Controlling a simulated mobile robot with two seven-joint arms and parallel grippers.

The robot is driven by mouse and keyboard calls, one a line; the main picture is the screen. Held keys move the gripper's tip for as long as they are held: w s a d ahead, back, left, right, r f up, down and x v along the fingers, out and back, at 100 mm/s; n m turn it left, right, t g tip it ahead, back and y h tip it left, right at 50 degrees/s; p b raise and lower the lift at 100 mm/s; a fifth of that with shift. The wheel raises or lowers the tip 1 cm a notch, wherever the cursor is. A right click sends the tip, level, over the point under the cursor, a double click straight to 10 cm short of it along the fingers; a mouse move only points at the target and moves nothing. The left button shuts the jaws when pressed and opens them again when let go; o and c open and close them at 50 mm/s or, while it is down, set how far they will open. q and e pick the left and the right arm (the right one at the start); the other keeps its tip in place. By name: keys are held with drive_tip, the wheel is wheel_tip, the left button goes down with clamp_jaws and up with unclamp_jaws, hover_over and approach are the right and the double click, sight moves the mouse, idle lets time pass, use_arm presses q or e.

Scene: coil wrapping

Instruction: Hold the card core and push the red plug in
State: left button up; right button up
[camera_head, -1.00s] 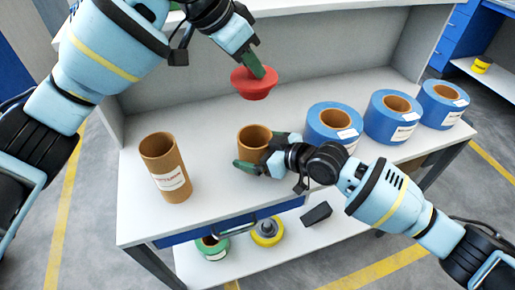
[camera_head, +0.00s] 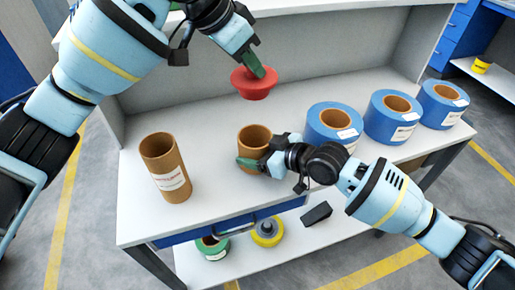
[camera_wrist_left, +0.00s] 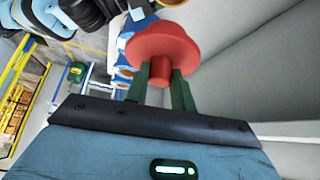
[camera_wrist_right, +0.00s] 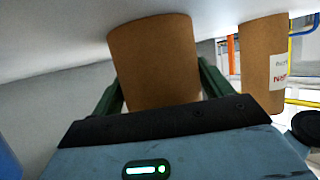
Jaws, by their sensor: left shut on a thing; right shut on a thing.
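The red plug (camera_head: 254,84) is held in my left gripper (camera_head: 256,68), above and a little behind the card core in the head view. In the left wrist view, the plug (camera_wrist_left: 161,48) has a wide flange and a narrow stem, with the green fingers (camera_wrist_left: 161,88) on the stem. The brown card core (camera_head: 254,142) stands upright on the bench with its hollow top open. My right gripper (camera_head: 256,163) is shut around the core's lower part. The right wrist view shows the core (camera_wrist_right: 154,62) between the green fingers (camera_wrist_right: 160,88).
A second, taller card core (camera_head: 165,167) with a label stands at left on the white bench (camera_head: 215,200). Several blue-wrapped coils (camera_head: 335,124) stand to the right. A lower shelf holds a green roll (camera_head: 212,247), a yellow roll (camera_head: 267,233) and a black block (camera_head: 317,213).

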sight(247, 74)
idle(0.6)
use_arm(q)
drive_tip(key=f+m, duration=0.1)
drive_tip(key=f+m+g, duration=0.2)
drive_tip(key=m, duration=0.1)
drive_tip(key=shift+w+f, duration=0.25)
drive_tip(key=shift+f, duration=0.1)
drive_tip(key=shift+f+m+g+h, duration=0.55)
drive_tip(key=shift+f+m, duration=0.25)
drive_tip(key=shift+m, duration=0.3)
drive_tip(key=shift+f, duration=0.1)
drive_tip(key=shift+f, duration=2.8)
drive_tip(key=shift+a+f, duration=0.1)
drive_tip(key=shift+f, duration=1.35)
drive_tip(key=shift+r, duration=0.2)
drive_tip(key=shift+r, duration=0.85)
